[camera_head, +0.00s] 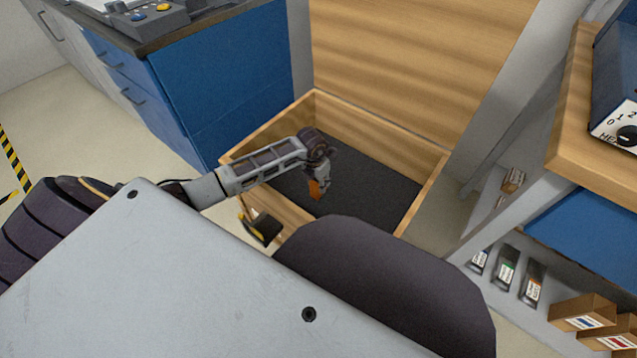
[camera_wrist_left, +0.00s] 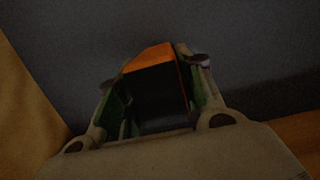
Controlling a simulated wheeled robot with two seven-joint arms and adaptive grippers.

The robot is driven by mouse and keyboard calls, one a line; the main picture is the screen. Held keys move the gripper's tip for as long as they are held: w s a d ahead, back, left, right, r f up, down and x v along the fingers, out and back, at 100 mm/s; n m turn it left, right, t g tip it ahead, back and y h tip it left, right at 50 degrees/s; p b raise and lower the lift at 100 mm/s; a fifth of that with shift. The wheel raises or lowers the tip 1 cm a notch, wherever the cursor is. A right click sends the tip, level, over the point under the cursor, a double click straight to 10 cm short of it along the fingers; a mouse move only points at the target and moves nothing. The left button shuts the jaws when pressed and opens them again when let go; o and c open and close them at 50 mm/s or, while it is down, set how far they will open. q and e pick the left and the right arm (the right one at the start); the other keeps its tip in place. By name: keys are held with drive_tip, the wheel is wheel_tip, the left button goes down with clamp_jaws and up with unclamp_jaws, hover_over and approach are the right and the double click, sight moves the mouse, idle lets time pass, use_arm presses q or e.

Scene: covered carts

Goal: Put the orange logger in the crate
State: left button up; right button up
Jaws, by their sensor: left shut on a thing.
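The orange logger (camera_head: 314,189) is held at the tip of my left gripper (camera_head: 319,184), over the inside of the wooden crate (camera_head: 427,192). In the left wrist view the logger (camera_wrist_left: 152,60) shows an orange end and a dark body between the fingers of my left gripper (camera_wrist_left: 152,88). The crate's dark floor (camera_head: 371,192) is bare around it. I cannot tell whether the logger touches the floor. My right gripper is not in view.
A blue cabinet (camera_head: 222,75) stands behind the crate at the left. A wooden-topped shelf unit (camera_head: 592,130) with small boxes (camera_head: 583,312) stands at the right. A black and yellow thing (camera_head: 264,229) is at the crate's near left wall.

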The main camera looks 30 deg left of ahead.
use_arm(q)
drive_tip(key=shift+f, duration=0.1)
idle(0.3)
drive_tip(key=o, duration=1.1)
drive_tip(key=r+p, duration=0.1)
drive_tip(key=r, duration=0.2)
drive_tip(key=s+r+p, duration=0.1)
drive_tip(key=r, duration=0.2)
drive_tip(key=r+p, duration=0.2)
drive_tip(key=r, duration=0.2)
drive_tip(key=shift+s+a+r, duration=0.1)
drive_tip(key=shift+s+a, duration=0.05)
drive_tip(key=shift+s, duration=0.05)
drive_tip(key=shift+s+r+p, duration=0.15)
drive_tip(key=shift+r+p, duration=0.15)
drive_tip(key=shift+r, duration=0.65)
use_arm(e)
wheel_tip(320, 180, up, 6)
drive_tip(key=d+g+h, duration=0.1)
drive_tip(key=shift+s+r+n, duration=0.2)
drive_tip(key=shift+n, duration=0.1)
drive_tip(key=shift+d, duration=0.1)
